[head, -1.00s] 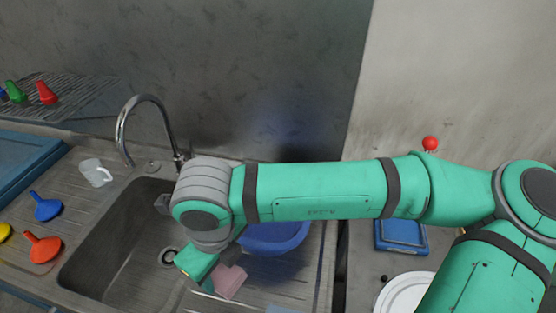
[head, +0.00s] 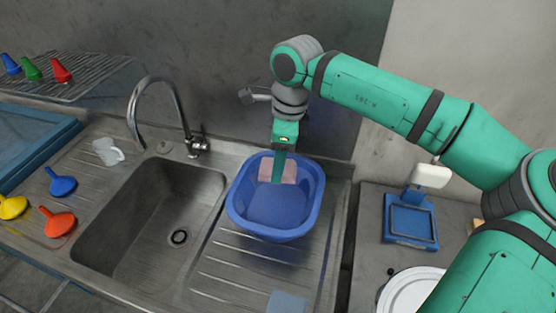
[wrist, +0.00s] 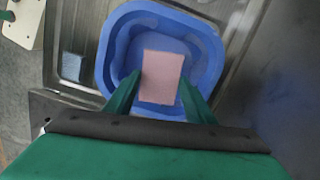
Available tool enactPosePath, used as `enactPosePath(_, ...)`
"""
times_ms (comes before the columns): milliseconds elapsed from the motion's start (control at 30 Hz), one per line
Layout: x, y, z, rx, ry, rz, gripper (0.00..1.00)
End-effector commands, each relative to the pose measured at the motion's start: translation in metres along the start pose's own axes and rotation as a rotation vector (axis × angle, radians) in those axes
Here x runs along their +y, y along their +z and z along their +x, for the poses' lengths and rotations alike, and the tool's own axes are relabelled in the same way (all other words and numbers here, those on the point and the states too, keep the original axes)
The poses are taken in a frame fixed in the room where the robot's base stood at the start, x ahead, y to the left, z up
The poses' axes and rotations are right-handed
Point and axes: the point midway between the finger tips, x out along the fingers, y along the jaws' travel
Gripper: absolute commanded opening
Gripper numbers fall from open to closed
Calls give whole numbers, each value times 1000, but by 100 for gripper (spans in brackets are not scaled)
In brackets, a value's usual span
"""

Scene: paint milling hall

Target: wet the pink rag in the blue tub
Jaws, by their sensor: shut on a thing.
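The blue tub (head: 310,217) stands on the ribbed drainboard to the right of the sink. My gripper (head: 279,178) points down over the tub's back part and is shut on the pink rag (head: 291,172). In the wrist view the rag (wrist: 161,77) hangs flat between the two green fingers of my gripper (wrist: 158,88), within the outline of the tub (wrist: 209,44). I cannot tell whether the rag touches the tub's floor or any water; the water level is not clear.
The empty sink basin (head: 150,225) and curved tap (head: 150,85) are left of the tub. Coloured funnels (head: 63,185) and a clear jug (head: 107,152) lie farther left. A blue scale (head: 410,222) and white plate (head: 412,292) are at right. A blue-grey sponge (head: 287,302) lies in front.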

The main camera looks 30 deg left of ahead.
Motion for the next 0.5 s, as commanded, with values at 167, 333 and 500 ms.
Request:
enactPosePath(167,0,0,12,0,0,-1,31)
enactPosePath(333,1,-2,26,0,1,-1,31)
enactPosePath(500,1,-4,40,-1,1,-2,31)
